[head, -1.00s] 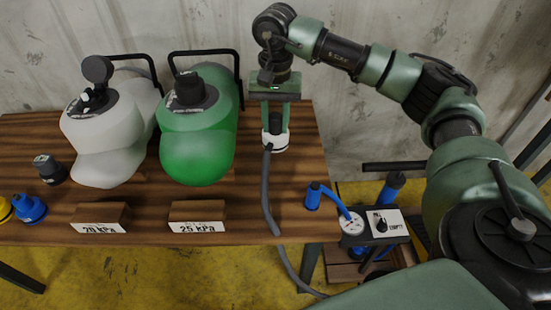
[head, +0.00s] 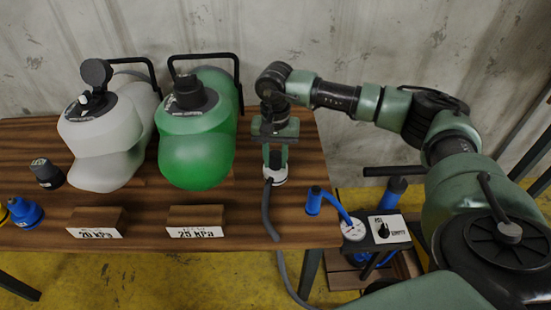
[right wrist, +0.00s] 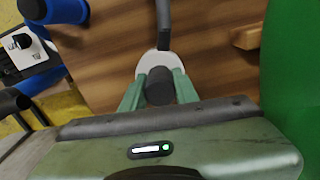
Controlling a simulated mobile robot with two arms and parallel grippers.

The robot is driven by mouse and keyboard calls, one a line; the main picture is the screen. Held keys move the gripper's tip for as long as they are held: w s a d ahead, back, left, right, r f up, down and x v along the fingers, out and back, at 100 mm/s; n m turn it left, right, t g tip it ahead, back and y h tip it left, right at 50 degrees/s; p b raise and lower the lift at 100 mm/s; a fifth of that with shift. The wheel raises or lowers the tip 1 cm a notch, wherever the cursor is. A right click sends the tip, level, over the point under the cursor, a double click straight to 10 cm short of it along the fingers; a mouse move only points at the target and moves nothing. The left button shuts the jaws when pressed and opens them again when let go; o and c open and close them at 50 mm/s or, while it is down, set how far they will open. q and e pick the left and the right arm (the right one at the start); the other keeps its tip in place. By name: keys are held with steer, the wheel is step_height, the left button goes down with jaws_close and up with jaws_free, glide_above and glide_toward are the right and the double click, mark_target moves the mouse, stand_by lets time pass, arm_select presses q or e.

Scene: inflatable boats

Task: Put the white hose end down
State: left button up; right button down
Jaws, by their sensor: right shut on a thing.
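The white hose end (head: 275,176) is a white collar with a dark core, joined to a grey hose (head: 268,215) that runs over the table's front edge. My right gripper (head: 275,162) points down and is shut on the white hose end, at the right part of the wooden table (head: 140,232). In the right wrist view the white hose end (right wrist: 153,65) sits between the two green fingers. Whether its underside touches the table cannot be told for sure. My left gripper does not show.
A green boat (head: 197,150) and a grey-white boat (head: 102,150) stand left of the gripper, behind the 25 kPa and 20 kPa blocks (head: 196,221). A blue hose end (head: 314,200) stands to the right, near a gauge and switch box (head: 388,230). Bare table lies around the hose.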

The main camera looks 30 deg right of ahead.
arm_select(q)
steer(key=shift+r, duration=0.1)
arm_select(e)
steer(key=shift+f, duration=0.1)
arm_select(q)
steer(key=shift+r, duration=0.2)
arm_select(e)
steer(key=c, duration=1.1)
jaws_free()
arm_select(q)
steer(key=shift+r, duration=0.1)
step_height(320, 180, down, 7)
steer(key=p, duration=0.1)
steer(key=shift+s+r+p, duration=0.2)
steer(key=shift+p, duration=0.15)
arm_select(e)
step_height(320, 180, up, 12)
steer(key=shift+r, duration=0.15)
